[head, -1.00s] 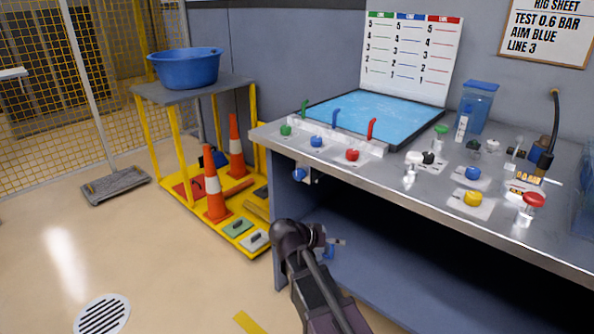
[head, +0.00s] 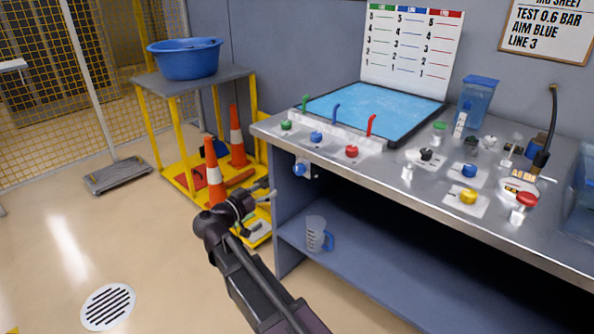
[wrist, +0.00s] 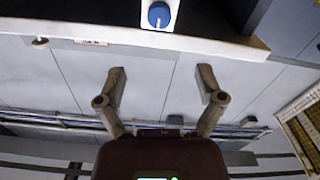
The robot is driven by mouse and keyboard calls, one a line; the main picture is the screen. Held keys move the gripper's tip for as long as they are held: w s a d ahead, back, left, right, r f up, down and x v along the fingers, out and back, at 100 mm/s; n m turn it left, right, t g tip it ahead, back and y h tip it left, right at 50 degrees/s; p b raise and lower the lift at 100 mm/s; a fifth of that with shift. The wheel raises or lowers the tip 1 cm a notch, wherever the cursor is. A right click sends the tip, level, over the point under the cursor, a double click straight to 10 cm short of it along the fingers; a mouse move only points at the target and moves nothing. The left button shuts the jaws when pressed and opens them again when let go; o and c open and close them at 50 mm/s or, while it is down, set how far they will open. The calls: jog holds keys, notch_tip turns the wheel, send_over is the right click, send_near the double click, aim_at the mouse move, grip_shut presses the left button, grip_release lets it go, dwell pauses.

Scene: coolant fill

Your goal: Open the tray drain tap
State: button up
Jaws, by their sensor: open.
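The tray drain tap, a blue round knob (head: 300,170) on a pale fitting, sits under the bench's front edge near its left end. It shows in the wrist view (wrist: 159,15) at the top middle, beyond my fingertips. The blue water tray (head: 375,108) lies on the bench above it. My gripper (head: 266,190) is open and empty, to the left of the knob and a little lower in the head view. In the wrist view my two fingers (wrist: 160,84) are spread wide, apart from the knob. A clear jug with a blue handle (head: 316,235) stands on the shelf below.
The steel bench edge (head: 450,205) overhangs the shelf. Green, blue and red valve knobs line the tray's front. A yellow cart (head: 257,100) with a blue basin (head: 185,60) and orange cones stands left. A floor drain (head: 108,306) lies in the open floor.

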aim_at(297, 171)
jog(key=shift+x, duration=6.95)
